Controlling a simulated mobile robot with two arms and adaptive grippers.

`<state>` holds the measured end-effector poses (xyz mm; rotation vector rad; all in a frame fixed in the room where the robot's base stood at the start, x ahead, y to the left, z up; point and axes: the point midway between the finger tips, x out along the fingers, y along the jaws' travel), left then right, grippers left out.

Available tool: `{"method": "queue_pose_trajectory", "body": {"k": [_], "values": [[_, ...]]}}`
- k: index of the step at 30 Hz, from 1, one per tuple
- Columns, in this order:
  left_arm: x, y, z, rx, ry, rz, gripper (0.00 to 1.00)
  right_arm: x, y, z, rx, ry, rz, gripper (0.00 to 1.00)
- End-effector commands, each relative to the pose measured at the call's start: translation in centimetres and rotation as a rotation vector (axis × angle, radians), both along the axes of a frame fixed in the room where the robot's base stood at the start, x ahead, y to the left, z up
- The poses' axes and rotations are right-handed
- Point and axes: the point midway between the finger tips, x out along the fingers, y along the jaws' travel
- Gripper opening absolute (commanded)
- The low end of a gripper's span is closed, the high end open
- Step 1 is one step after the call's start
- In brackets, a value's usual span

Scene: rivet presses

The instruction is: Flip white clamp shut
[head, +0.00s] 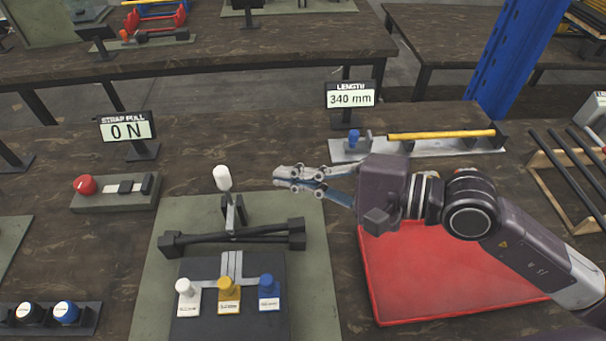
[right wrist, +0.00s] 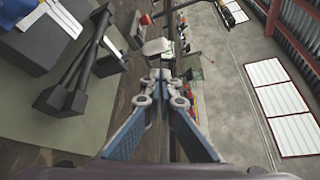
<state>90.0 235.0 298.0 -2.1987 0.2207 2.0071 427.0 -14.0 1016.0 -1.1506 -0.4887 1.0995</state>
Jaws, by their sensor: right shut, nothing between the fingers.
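The white clamp (head: 223,179) stands upright behind a dark bar on the grey-green mat; its white knob tops a metal lever. My right gripper (head: 277,177) is shut and empty, to the right of the white knob, with a gap between them in the head view. In the right wrist view the closed fingertips (right wrist: 160,78) point toward the white knob (right wrist: 157,46), which shows just beyond them; contact cannot be told there. My left gripper is not in view.
A dark block with white (head: 187,290), yellow (head: 228,288) and blue (head: 268,286) knobs sits in front of the clamp. A red tray (head: 440,275) lies under my right arm. Display stands (head: 127,130) and a rail with a yellow rod (head: 440,135) are behind.

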Motion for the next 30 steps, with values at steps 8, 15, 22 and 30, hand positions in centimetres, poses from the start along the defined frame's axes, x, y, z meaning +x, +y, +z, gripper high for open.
{"method": "queue_pose_trajectory", "body": {"k": [8, 15, 22, 30], "values": [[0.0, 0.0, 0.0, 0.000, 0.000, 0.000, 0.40, -0.8, -1.8, 0.3, -0.001, 0.001, -0.002, 0.00], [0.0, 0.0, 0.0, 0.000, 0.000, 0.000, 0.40, -0.8, -1.9, 0.4, -0.001, -0.001, -0.002, 0.00], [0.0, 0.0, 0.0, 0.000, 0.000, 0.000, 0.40, -0.8, -1.9, 0.4, -0.001, 0.000, -0.003, 0.00], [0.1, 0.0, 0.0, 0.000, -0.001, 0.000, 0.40, -0.8, -1.9, 0.4, -0.001, 0.000, -0.002, 0.00]]}}
